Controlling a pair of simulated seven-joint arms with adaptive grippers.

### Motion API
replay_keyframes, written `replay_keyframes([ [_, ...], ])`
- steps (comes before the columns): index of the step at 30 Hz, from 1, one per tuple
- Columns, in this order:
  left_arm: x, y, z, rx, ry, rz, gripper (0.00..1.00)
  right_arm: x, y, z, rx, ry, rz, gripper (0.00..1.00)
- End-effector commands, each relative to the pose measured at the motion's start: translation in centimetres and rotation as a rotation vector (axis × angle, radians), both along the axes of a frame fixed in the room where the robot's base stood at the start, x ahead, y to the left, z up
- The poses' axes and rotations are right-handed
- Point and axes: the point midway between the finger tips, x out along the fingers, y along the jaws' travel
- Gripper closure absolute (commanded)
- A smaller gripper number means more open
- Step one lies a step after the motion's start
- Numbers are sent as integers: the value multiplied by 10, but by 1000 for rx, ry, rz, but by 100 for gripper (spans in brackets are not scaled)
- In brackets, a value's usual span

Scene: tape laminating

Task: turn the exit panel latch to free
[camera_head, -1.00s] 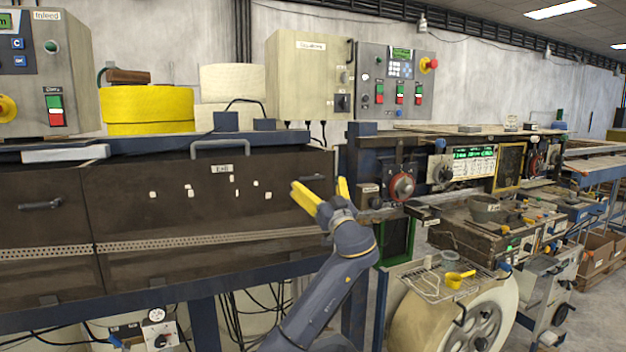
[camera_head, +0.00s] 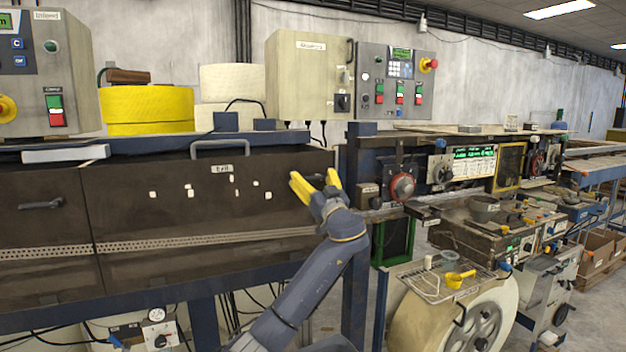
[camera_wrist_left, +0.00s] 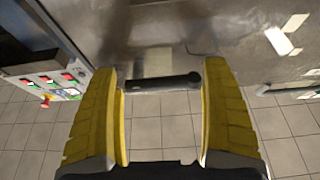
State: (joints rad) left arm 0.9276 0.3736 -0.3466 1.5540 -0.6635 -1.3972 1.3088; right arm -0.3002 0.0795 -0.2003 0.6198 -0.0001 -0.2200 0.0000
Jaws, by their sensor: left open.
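The exit panel (camera_head: 225,210) is the dark, wide panel with an "Exit" label at its top, in the middle left of the head view. Its latch shows in the left wrist view as a dark bar (camera_wrist_left: 165,83) lying crosswise between the fingers, at fingertip level. My left gripper (camera_head: 313,175) is at the panel's upper right corner; its two yellow fingers are open around the latch, with gaps on both sides in the left wrist view (camera_wrist_left: 162,75). In the head view the fingers largely hide the latch. My right gripper is in neither view.
A similar latch (camera_head: 42,204) sits on the panel at left. A grey handle (camera_head: 222,146) rises from the exit panel's top edge. Right of my gripper are a red round knob (camera_head: 402,186) and a small box (camera_head: 367,193) close by. Free floor lies far right.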

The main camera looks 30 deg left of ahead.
Motion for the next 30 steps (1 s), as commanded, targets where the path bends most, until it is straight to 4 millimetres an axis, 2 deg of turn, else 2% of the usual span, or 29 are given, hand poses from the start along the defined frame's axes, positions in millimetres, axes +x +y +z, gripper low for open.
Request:
replay_keyframes([
  [2,0,0,0,0,0,0,29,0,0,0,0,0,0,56],
  [14,0,0,0,0,-1,0,75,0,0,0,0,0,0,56],
  [30,-1,0,1,0,-3,0,80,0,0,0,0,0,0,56],
])
